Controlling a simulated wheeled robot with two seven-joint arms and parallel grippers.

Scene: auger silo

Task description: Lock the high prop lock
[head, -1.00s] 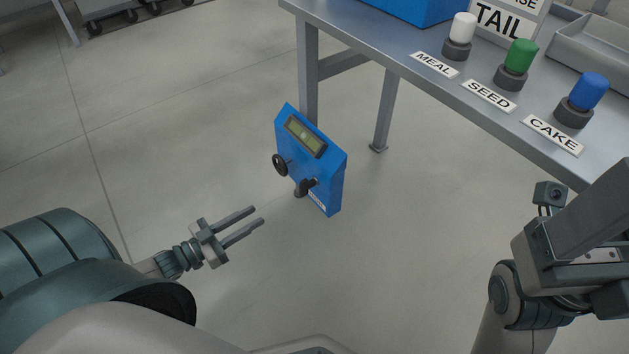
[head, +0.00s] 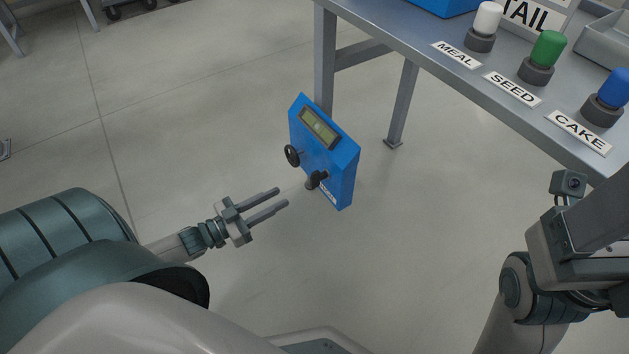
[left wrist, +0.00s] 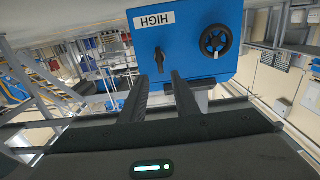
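A blue box (head: 326,152) stands below the bench, with a display, a black handwheel (head: 292,156) and a black lever knob (head: 316,180) on its face. In the left wrist view the knob (left wrist: 160,60) sits under a HIGH label (left wrist: 155,20), with the handwheel to its right. My left gripper (head: 282,197) is open and empty, its two fingers apart and pointing at the knob. The fingertips are close in front of the box, with a small gap showing in the head view. My right arm (head: 575,260) is at the right edge; its fingers are not visible.
A grey bench (head: 400,40) stands beyond the box, its legs close behind it. It carries white, green (head: 543,57) and blue buttons labelled MEAL, SEED and CAKE.

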